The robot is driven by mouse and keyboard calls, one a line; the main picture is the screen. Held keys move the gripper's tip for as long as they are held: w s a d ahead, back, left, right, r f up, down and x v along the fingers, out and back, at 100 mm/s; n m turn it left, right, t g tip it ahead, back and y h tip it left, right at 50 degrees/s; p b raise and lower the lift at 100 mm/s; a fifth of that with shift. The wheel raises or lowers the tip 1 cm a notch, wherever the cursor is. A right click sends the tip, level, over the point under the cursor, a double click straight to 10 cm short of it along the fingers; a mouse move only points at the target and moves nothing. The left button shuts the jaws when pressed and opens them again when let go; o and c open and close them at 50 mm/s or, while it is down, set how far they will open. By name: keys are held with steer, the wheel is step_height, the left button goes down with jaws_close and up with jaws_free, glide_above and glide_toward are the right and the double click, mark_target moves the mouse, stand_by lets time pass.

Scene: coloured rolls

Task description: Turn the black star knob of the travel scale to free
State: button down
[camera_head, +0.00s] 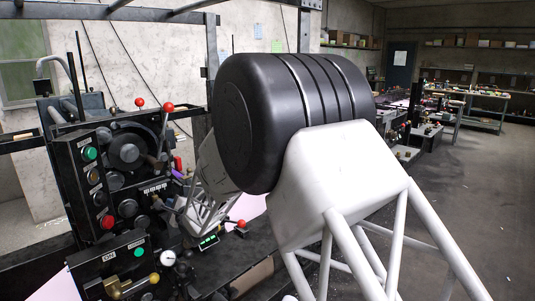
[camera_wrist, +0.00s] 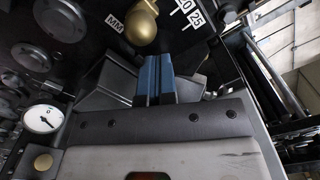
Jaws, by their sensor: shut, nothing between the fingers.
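In the wrist view, my gripper (camera_wrist: 155,78) is shut, with its blue finger pads together and nothing between them. The fingertips are close to the dark machine panel, just below a brass ball knob (camera_wrist: 140,22). A white-on-black travel scale strip (camera_wrist: 188,14) marked 20 and 25 lies at the upper right of the fingertips. I cannot single out the black star knob; it may be hidden behind the fingers or be one of the dark knobs. In the head view, my own arm covers the middle, and the fingertips cannot be made out clearly.
Dark round knobs (camera_wrist: 60,20) and a white dial gauge (camera_wrist: 43,118) are left of my gripper. In the head view, the control panel (camera_head: 98,178) carries coloured buttons. Red-ball levers (camera_head: 168,107) stick up above it. Open floor (camera_head: 470,220) lies right.

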steer(key=shift+s+a+f, duration=0.15)
steer(key=shift+a+f, duration=0.3)
steer(key=shift+f, duration=0.2)
steer(key=shift+s+a+f, duration=0.1)
steer(key=shift+a+f, duration=0.3)
steer(key=shift+f, duration=0.2)
steer(key=shift+s+a+r, duration=0.15)
steer(key=shift+a+r, duration=0.05)
steer(key=shift+r, duration=0.1)
steer(key=shift+s+d, duration=0.1)
steer(key=v, duration=0.5)
steer(key=shift+d+r, duration=0.15)
steer(key=shift+d, duration=0.25)
steer(key=shift+d+r, duration=0.1)
steer(key=shift+d+r, duration=0.65)
steer(key=shift+d, duration=0.05)
